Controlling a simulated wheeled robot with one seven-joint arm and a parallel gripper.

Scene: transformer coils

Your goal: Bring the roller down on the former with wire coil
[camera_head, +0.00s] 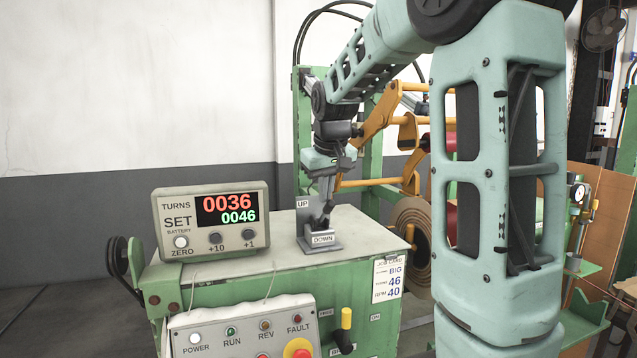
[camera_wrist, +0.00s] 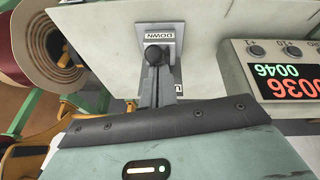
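A lever (camera_wrist: 156,55) with a dark round knob stands on a grey bracket (camera_head: 320,245) marked UP at the back and DOWN at the front, on top of the green cabinet. My gripper (camera_head: 323,212) reaches down to this lever from behind. In the wrist view my gripper (camera_wrist: 157,85) has its fingers close together at the lever, with the knob showing at their tips; they appear shut on it. The roller is not clearly distinguishable.
A counter box (camera_head: 211,220) on the cabinet top reads 0036 in red and 0046 in green. A button panel (camera_head: 245,335) hangs in front. Yellow frame arms (camera_head: 375,125) stand behind my gripper. The cabinet top (camera_head: 270,265) between counter and bracket is clear.

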